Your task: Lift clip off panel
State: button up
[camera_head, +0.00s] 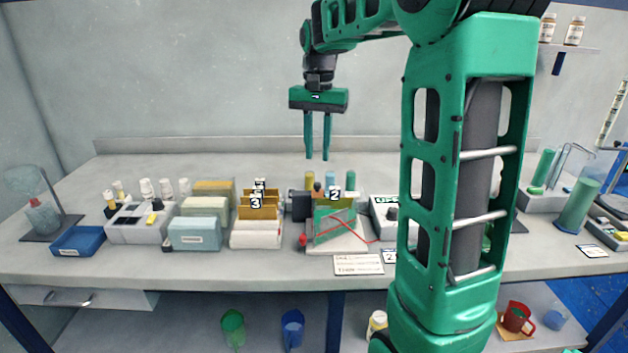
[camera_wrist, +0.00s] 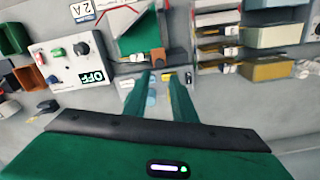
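My gripper (camera_head: 317,157) hangs above the back of the bench, its two green fingers pointing down with an empty gap between them. In the wrist view the fingers (camera_wrist: 168,78) are also apart. A green panel (camera_head: 334,225) stands tilted in a pale rack (camera_head: 345,246) marked 2, below and slightly right of my gripper. The green panel also shows in the wrist view (camera_wrist: 140,32), beyond the fingertips. A thin red wire (camera_head: 368,236) runs from the panel toward the power box. The clip is too small to tell apart at the panel's edge. My gripper touches nothing.
A white power box (camera_wrist: 72,62) with a dark knob reads OFF beside the rack. Rack 3 (camera_head: 258,228) with tan panels stands left, with pale boxes (camera_head: 195,232) beyond. Coloured bottles (camera_head: 330,180) stand behind the green panel. My arm hides part of the right bench.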

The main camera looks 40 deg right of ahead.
aim_at(317, 183)
notch_tip(317, 183, down, 9)
jog(key=shift+r, duration=0.2)
dwell(0.3)
grip_shut()
